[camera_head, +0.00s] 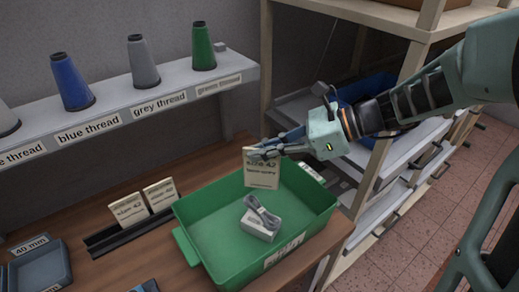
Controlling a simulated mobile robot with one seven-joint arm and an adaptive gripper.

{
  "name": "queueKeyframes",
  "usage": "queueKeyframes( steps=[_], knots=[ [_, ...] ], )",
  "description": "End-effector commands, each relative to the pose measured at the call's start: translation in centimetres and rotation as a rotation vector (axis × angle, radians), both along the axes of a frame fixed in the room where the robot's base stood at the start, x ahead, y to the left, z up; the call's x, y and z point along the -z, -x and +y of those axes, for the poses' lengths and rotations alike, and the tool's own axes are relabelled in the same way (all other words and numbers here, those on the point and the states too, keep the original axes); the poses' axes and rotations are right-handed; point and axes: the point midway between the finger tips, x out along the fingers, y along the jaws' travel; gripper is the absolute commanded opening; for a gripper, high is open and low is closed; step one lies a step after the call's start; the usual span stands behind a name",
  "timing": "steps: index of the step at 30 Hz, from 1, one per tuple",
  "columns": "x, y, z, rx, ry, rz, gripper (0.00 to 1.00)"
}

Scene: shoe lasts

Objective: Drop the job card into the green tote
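The job card (262,176) is a cream card with dark print that appears to read "size 42". My gripper (264,153) is shut on its upper part, and the card hangs upright. The green tote (190,228) is an open bin on the wooden bench. The card shows in front of the tote's back edge, over its rear part; its exact height above the tote is hard to tell.
Two similar cards (128,209) stand in a dark slotted rack (105,240) left of the tote. A blue-grey tray (40,268) sits at the lower left. A shelf (180,92) with thread cones runs behind. A shelving rack (410,150) stands right of the bench.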

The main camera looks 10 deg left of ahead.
Motion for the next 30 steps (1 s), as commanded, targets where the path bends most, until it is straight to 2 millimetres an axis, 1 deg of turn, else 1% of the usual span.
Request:
queueKeyframes(
  steps=[1,10,15,22,24,28,30],
  knots=[
    [1.0,0.0,0.0,0.000,0.000,0.001,0.00],
    [4.3,0.0,0.0,0.000,0.000,0.001,0.00],
    [5.0,0.0,0.0,0.000,0.000,0.001,0.00],
    [4.9,0.0,0.0,0.000,0.000,0.000,0.00],
    [4.9,0.0,0.0,0.000,0.000,0.000,0.10],
    [4.9,0.0,0.0,0.000,0.000,0.000,0.25],
    [4.9,0.0,0.0,0.000,0.000,0.000,0.25]
  ],
)
